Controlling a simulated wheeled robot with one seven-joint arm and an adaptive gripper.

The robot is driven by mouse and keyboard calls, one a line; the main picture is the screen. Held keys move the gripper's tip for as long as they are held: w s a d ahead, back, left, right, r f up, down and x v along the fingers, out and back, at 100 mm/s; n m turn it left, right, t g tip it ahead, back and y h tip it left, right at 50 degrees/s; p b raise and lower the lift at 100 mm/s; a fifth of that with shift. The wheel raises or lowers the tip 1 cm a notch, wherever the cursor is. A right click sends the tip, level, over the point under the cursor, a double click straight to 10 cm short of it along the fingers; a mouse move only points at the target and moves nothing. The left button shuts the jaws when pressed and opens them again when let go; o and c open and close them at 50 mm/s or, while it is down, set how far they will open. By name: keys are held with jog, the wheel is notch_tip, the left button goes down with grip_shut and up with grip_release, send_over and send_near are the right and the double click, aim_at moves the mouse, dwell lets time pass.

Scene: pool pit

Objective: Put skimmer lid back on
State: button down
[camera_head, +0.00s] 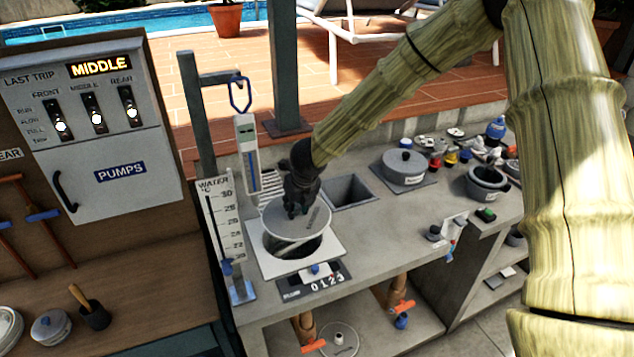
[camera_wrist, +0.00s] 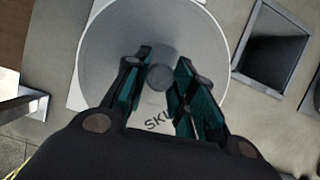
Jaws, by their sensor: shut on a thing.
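The skimmer lid (camera_head: 299,221) is a round grey disc with dark lettering and a knob. My gripper (camera_head: 297,205) is shut on its knob from above. In the wrist view the lid (camera_wrist: 110,50) fills the middle, with part of the lettering "SK" showing, and my gripper's fingers (camera_wrist: 160,88) are on either side of the knob. The lid is over the back part of the round skimmer opening (camera_head: 296,250), which sits in a white square frame (camera_head: 325,260). The front of the opening shows below the lid's near edge. The lid looks raised and tilted.
A square open pit (camera_head: 348,192) lies right of the skimmer. A grey lidded pot (camera_head: 404,166) stands further right. A thermometer board (camera_head: 222,225) and a post stand close on the left.

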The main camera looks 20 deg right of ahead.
aim_at(292, 221)
jog(key=shift+s+a+f, duration=0.25)
jog(key=shift+a+f, duration=0.5)
jog(key=shift+a, duration=0.1)
jog(key=shift+f+b, duration=1.75)
jog(key=shift+f, duration=0.1)
jog(key=shift+f, duration=0.3)
jog(key=shift+f+b, duration=0.45)
jog(key=shift+f, duration=0.05)
jog(key=shift+f, duration=0.3)
dwell(0.5)
jog(key=c, duration=0.9)
grip_release()
jog(key=shift+c, duration=0.2)
jog(key=shift+r, duration=0.15)
